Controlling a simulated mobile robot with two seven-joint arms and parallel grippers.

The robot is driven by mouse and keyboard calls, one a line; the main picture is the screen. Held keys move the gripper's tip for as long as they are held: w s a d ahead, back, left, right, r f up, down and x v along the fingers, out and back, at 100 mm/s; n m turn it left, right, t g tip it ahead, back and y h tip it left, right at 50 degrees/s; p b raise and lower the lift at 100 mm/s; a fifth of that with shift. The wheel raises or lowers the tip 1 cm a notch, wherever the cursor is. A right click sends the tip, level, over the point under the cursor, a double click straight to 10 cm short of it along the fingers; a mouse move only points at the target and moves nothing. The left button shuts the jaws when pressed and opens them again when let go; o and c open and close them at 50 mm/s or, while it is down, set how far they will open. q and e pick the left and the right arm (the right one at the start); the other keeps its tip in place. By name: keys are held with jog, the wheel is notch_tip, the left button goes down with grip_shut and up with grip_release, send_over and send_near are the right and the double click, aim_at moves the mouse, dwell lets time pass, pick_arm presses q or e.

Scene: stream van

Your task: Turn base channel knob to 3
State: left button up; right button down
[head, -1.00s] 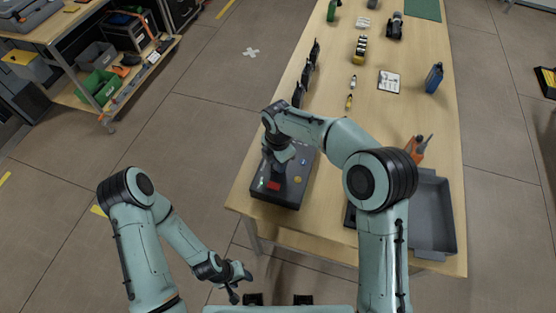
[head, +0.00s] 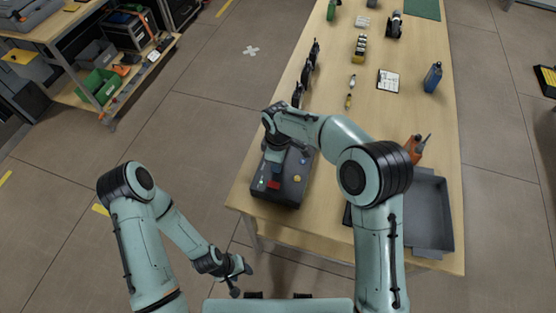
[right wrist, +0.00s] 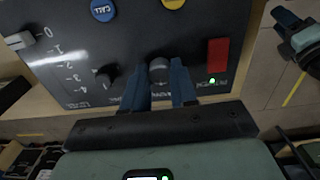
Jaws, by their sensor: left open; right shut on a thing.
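The dark control box (head: 292,190) sits on the near left corner of the wooden table. My right gripper (head: 274,168) is over the box. In the right wrist view its two blue fingers (right wrist: 160,87) are shut on a round grey knob (right wrist: 159,68), one on each side. The lettering by this knob is partly hidden by the fingers, and I cannot read its setting. A second dark knob (right wrist: 106,78) is on the panel to its left, apart from the fingers. My left gripper (head: 236,279) is open and empty, off the table over the floor.
The panel also has a slider (right wrist: 20,40) with a number scale, a blue call button (right wrist: 102,10), a yellow button (right wrist: 173,3) and a red switch (right wrist: 217,52) near a lit green light. A grey tray (head: 452,215) is at the table's right. Headsets stand behind the box.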

jog(key=shift+m, duration=1.6)
jog(key=c, duration=0.9)
grip_release()
jog(key=shift+r, duration=0.1)
pick_arm(q)
jog(key=shift+w+r+p, duration=0.65)
jog(key=shift+w+r, duration=0.15)
jog(key=shift+r, duration=0.05)
pick_arm(e)
notch_tip(320, 180, up, 13)
jog(key=shift+r, duration=0.1)
